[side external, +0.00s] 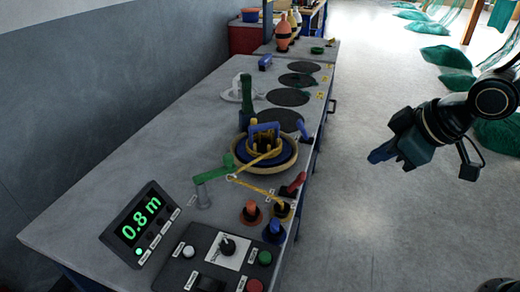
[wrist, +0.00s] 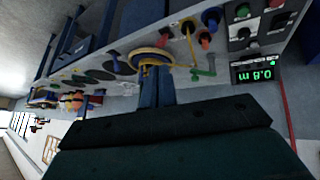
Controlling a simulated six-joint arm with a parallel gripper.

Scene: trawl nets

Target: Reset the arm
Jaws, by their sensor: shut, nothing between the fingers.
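My gripper (side external: 388,153) hangs in the air to the right of the workbench in the side external view, clear of the bench and of everything on it. Its fingers are shut with nothing between them. In the wrist view the blue-grey fingers (wrist: 155,90) stick up from the dark gripper body and overlap the view of the bench behind. No object touches the gripper.
The grey workbench (side external: 120,180) carries a round tan-and-blue device (side external: 237,159), a green lever (side external: 212,174), a display (side external: 140,222) reading 0.8 m, a control box (side external: 185,275) and several knobs. Green nets (side external: 445,60) lie on the floor behind. Open floor (side external: 370,220) surrounds my gripper.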

